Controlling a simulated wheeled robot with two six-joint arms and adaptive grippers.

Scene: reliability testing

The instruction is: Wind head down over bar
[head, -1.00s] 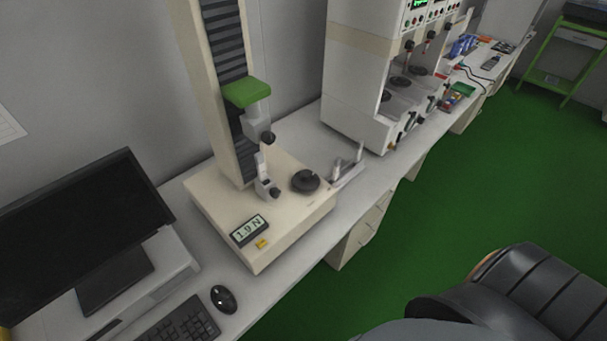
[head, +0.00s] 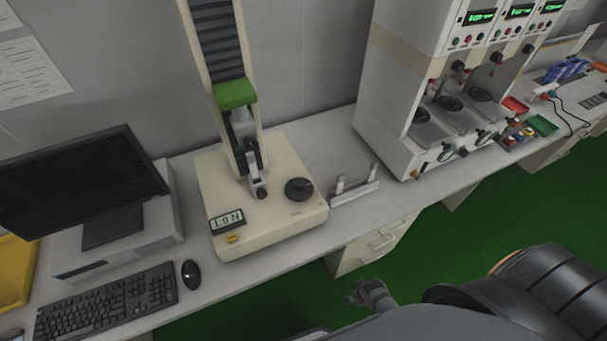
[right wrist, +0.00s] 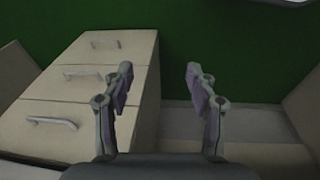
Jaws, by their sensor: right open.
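The test stand has a green-topped head (head: 236,94) on a tall column, with a dark upper grip hanging below it. A small pale lower grip (head: 257,184) stands on the cream base (head: 270,225) under the head. At this size I cannot tell a bar in the grips or the exact gap between them. A black round knob (head: 299,189) sits on the base, right of the lower grip. The display (head: 227,220) seems to read 1.0 N. My right gripper (right wrist: 160,80) is open and empty in the right wrist view, facing drawers and green floor. My left gripper is not in view.
A pale two-post fixture (head: 355,188) stands right of the base. A tall multi-station machine (head: 405,80) is further right. A monitor (head: 85,185), keyboard (head: 105,305) and mouse (head: 191,274) lie left. Drawers (head: 370,250) sit under the bench; open floor lies in front.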

